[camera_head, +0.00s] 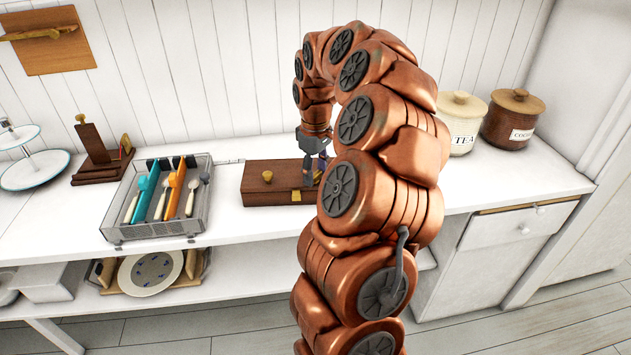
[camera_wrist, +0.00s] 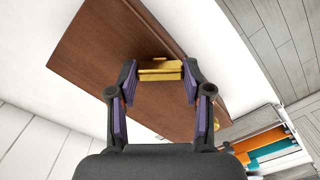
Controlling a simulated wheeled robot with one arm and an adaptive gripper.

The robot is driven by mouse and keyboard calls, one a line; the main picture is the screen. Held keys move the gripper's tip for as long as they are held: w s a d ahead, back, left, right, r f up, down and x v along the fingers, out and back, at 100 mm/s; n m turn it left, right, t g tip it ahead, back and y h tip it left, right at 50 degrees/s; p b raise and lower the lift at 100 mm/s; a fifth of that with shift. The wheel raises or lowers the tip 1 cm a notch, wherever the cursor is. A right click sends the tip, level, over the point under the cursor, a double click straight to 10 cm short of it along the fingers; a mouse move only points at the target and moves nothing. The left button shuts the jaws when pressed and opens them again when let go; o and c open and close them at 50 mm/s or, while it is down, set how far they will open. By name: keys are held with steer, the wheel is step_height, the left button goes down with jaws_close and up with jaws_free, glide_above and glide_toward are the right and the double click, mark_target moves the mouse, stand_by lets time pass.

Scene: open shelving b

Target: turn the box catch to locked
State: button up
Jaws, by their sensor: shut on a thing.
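The brown wooden box (camera_head: 258,191) sits on the white counter, left of my arm in the head view. In the wrist view its top (camera_wrist: 105,55) fills much of the picture. The brass catch (camera_wrist: 158,68) lies between my fingertips in the wrist view. My gripper (camera_wrist: 159,80) is shut on it, with a purple-padded finger at each end. In the head view my gripper (camera_head: 313,172) is over the right part of the box, partly hidden by my arm. A brass piece (camera_head: 296,196) shows on the box's front. I cannot tell the catch's locked position.
A grey cutlery tray (camera_head: 150,235) stands left of the box. A round knob (camera_head: 267,176) sits on the box top. Tea (camera_head: 461,125) and cocoa (camera_head: 511,120) jars stand at the back right. The counter between box and tray is narrow but clear.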

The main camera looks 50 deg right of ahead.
mark_target(315, 174)
steer(key=m+b, duration=0.2)
steer(key=m, duration=0.1)
steer(key=m+b, duration=0.2)
steer(key=shift+d+f+m+b, duration=0.1)
steer(key=shift+f+m+b, duration=0.1)
steer(key=shift+m+b, duration=0.85)
steer(key=shift+m, duration=0.45)
steer(key=shift+r+m+b, duration=0.15)
steer(key=shift+m+b, duration=0.4)
steer(key=shift+m, duration=0.55)
steer(key=o, duration=1.2)
steer(key=shift+c, duration=0.2)
steer(key=shift+r, duration=0.2)
steer(key=shift+r, duration=3.6)
